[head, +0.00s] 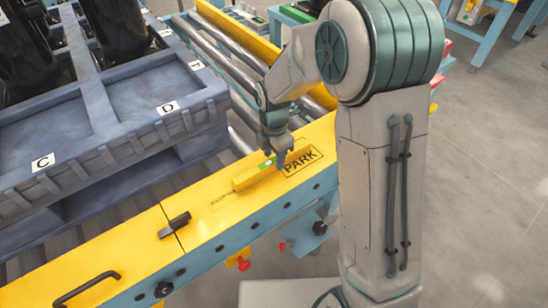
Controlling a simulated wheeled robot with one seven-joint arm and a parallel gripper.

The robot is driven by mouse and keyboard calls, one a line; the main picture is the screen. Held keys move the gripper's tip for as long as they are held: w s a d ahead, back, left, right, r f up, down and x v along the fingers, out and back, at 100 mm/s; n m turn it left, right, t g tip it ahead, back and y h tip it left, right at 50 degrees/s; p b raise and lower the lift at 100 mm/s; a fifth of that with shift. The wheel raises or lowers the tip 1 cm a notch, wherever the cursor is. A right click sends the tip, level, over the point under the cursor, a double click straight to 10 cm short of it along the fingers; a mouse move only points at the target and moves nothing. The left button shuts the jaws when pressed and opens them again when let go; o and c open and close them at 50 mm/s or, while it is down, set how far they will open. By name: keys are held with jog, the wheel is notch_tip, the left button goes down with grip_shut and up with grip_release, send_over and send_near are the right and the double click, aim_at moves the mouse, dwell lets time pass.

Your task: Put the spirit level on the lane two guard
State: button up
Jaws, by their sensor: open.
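The spirit level is a slim yellow bar (246,179) with a green vial. It lies on the yellow guard top (130,254) in front of the pallet, just left of a black-framed PARK label. My gripper (275,160) is open and points down at the level's right part, with its fingers close around the bar near the vial. I cannot tell whether they touch it. No lane number is readable, so I cannot tell which guard is lane two.
A blue-grey pallet (92,107) with compartments marked C and D stands at the left. A black latch (174,226) and a black handle (87,288) stick up from the guard. Another yellow guard (238,34) runs behind, past metal rollers.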

aim_at(274, 160)
notch_tip(274, 160, up, 10)
jog(key=p, duration=0.2)
jog(key=shift+p, duration=0.35)
jog(key=shift+r, duration=0.1)
